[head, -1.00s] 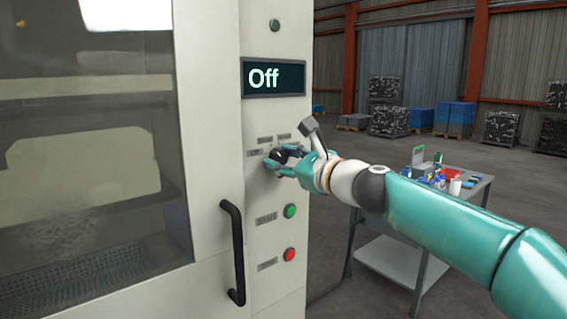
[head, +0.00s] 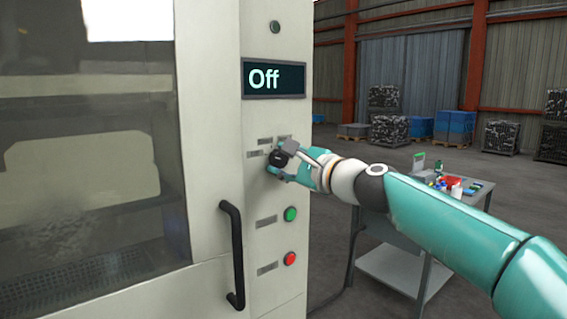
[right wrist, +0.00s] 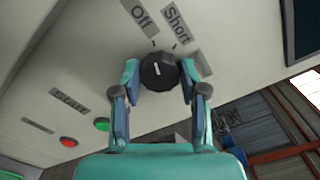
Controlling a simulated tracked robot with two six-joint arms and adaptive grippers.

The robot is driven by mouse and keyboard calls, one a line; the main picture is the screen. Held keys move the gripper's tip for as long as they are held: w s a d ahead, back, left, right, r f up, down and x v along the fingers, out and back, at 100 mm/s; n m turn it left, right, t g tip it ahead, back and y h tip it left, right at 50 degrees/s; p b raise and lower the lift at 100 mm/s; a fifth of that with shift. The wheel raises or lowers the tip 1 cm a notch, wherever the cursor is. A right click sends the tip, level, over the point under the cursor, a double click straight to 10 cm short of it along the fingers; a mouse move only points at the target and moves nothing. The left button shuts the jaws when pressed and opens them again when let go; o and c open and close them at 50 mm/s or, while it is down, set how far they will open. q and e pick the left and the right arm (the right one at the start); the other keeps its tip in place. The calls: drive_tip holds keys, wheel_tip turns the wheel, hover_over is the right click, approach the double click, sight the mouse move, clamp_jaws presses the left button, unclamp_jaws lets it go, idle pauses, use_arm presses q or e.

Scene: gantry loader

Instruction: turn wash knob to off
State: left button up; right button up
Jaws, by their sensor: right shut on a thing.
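The black wash knob (right wrist: 158,72) is on the machine's control panel, between the two fingers of my right gripper (right wrist: 158,82), which is shut on it. Its white mark points up in the right wrist view, roughly to the tick under the "Off" label (right wrist: 143,19). The "Short" label (right wrist: 177,23) is beside it, and another label is partly hidden behind a finger. In the head view my right gripper (head: 277,165) is at the knob, which is mostly covered. The display (head: 273,78) above reads "Off". My left gripper is not in view.
Below the knob are a green button (head: 290,214) and a red button (head: 290,258). A black door handle (head: 236,254) sticks out at their left. A grey cart (head: 392,270) with small items stands behind my right arm. The warehouse floor beyond has stacked pallets.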

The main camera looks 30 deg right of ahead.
drive_tip(key=shift+a+f, duration=0.15)
drive_tip(key=shift+f, duration=0.05)
drive_tip(key=o, duration=1.1)
drive_tip(key=shift+r, duration=0.1)
drive_tip(key=shift+o, duration=0.2)
drive_tip(key=shift+s, duration=0.1)
drive_tip(key=shift+s, duration=0.3)
drive_tip(key=s+d, duration=0.1)
drive_tip(key=s, duration=1)
